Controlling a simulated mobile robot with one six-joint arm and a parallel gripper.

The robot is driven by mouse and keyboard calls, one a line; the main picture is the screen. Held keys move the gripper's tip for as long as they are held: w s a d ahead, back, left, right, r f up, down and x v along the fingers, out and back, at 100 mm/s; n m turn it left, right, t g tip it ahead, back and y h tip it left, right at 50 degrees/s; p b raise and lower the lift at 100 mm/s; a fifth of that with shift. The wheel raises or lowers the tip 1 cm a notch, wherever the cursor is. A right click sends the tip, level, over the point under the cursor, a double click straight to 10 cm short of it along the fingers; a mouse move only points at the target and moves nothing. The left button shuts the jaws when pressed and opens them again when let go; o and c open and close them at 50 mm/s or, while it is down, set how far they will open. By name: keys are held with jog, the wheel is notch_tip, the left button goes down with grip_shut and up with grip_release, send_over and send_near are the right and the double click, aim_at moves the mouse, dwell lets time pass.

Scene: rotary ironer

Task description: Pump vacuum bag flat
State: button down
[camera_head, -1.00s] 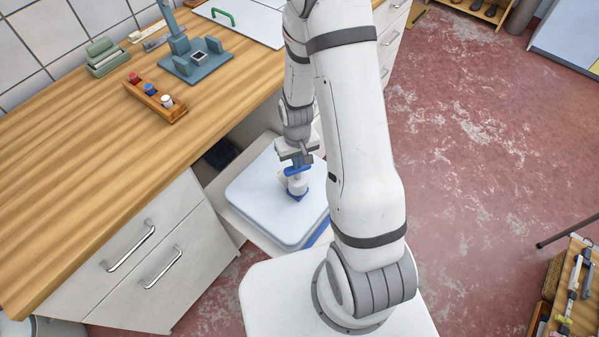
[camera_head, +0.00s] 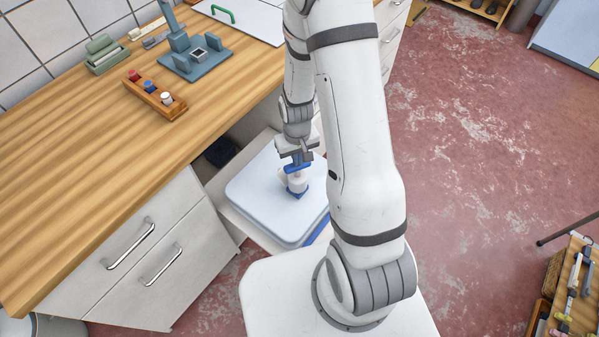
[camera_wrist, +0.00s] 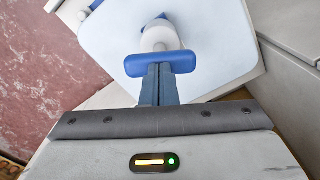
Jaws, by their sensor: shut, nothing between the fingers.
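The vacuum bag (camera_head: 255,205) is a pale blue-white, rounded slab lying low beside the counter; its surface (camera_wrist: 205,30) also fills the top of the wrist view. A small pump with a white body (camera_head: 298,183) and a blue handle (camera_head: 297,167) stands on it. The wrist view shows the blue handle (camera_wrist: 178,62) as a crossbar with the white body (camera_wrist: 157,36) beyond it. My gripper (camera_head: 299,160) is shut and empty, with its fingertips (camera_wrist: 160,70) right at the handle's near side. I cannot tell whether they touch.
The wooden counter (camera_head: 70,170) with drawers stands to the left. It carries a small rack (camera_head: 155,100) with coloured-top items and a blue-grey stand (camera_head: 196,62). Red floor (camera_head: 470,150) is open to the right. A tool box (camera_head: 568,290) is at the lower right.

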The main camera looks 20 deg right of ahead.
aim_at(297, 175)
jog(key=shift+f+b, duration=2.15)
jog(key=shift+f, duration=0.55)
jog(key=shift+r, duration=0.15)
jog(key=shift+r+p, duration=1.55)
jog(key=shift+r, duration=0.7)
jog(key=shift+f+b, duration=2.6)
jog(key=shift+f, duration=0.45)
jog(key=shift+r, duration=0.15)
